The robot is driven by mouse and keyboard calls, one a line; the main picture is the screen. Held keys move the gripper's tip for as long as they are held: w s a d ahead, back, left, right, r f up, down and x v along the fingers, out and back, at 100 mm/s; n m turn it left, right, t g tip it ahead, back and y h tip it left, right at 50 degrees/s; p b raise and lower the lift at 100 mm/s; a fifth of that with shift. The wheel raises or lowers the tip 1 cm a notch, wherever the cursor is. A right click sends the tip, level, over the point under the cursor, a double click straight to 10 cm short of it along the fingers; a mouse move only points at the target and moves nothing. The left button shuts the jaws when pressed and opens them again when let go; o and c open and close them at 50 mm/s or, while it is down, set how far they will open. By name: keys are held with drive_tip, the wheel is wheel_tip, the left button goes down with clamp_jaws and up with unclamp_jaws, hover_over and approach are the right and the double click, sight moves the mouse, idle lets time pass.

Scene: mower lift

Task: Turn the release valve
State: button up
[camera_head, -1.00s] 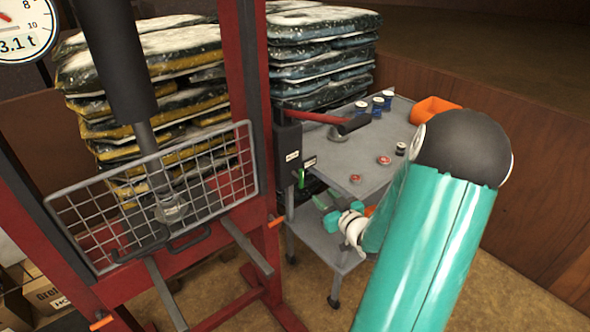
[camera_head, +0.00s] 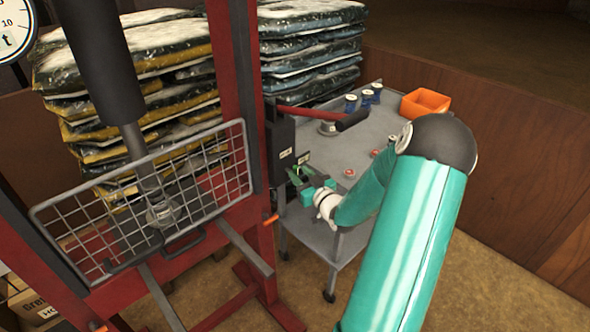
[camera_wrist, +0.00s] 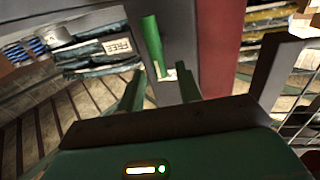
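The release valve shows in the wrist view as a green rod-like handle (camera_wrist: 152,42) on the dark pump block. My gripper (camera_wrist: 160,72) is open there, with one green finger on each side of the handle's lower end. I cannot tell whether either finger touches it. In the head view my gripper (camera_head: 299,177) is close to the front of the dark pump block (camera_head: 281,145) on the red press frame. The valve itself is mostly hidden behind my gripper in that view.
The red press post (camera_head: 236,100) and a wire mesh guard (camera_head: 150,195) stand left of my gripper. A grey cart (camera_head: 325,160) is behind it, with small cans, red round parts and an orange bin (camera_head: 425,103). A red pump lever (camera_head: 302,114) sticks out above.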

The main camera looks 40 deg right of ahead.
sight(297, 171)
drive_tip(key=w, duration=0.3)
drive_tip(key=shift+w+d, duration=0.2)
drive_tip(key=shift+d, duration=0.1)
drive_tip(key=shift+c, duration=0.4)
clamp_jaws()
